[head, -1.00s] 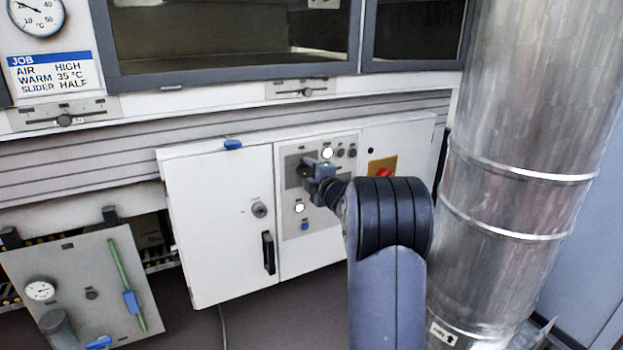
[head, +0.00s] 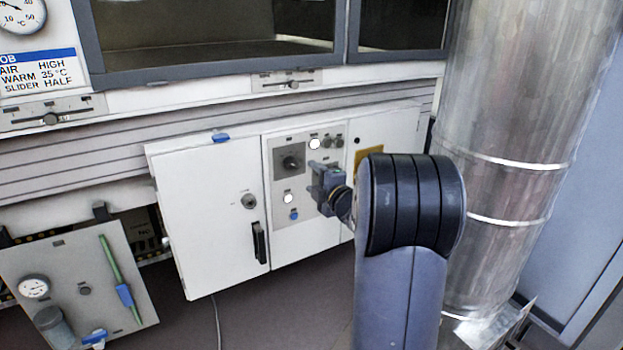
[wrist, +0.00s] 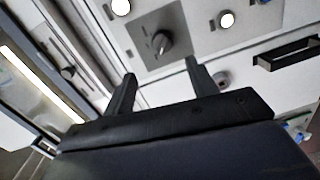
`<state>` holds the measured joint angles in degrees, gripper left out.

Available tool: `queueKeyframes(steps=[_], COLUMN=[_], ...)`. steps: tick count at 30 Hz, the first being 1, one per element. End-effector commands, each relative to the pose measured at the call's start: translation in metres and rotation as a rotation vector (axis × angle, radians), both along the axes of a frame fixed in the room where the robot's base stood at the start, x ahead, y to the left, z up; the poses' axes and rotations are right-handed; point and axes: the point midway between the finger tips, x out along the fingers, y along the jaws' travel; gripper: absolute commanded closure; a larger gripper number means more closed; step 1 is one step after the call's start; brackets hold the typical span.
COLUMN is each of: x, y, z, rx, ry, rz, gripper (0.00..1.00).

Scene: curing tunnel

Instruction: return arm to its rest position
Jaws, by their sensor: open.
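My gripper (head: 318,178) is in front of the white cabinet's control panel (head: 283,165) in the head view, with my arm reaching up from the lower right. In the wrist view its two fingers (wrist: 158,92) are apart with nothing between them. A dark rotary knob (head: 291,163) on the panel shows left of the gripper; it also shows in the wrist view (wrist: 163,44), beyond the fingertips and apart from them. My wrist and forearm hide part of the cabinet's right side.
The white cabinet door (head: 205,225) has a black handle (head: 260,243). A large metal duct (head: 520,130) stands close on the right of my arm. A tilted grey panel (head: 75,285) with a gauge and a green rod is at lower left. Bare floor (head: 270,315) lies in front.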

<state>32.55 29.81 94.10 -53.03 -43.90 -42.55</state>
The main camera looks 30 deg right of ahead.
Motion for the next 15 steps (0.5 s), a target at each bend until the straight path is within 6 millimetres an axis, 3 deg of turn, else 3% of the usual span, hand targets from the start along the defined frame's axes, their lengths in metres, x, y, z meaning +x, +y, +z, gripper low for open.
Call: queueKeyframes(steps=[10, 15], x=[0.002, 0.015], y=[0.000, 0.001], z=[-0.001, -0.003], rx=[0.000, -0.001], ry=[0.000, 0.002], rz=[0.001, 0.002], gripper=[0.45, 0.45])
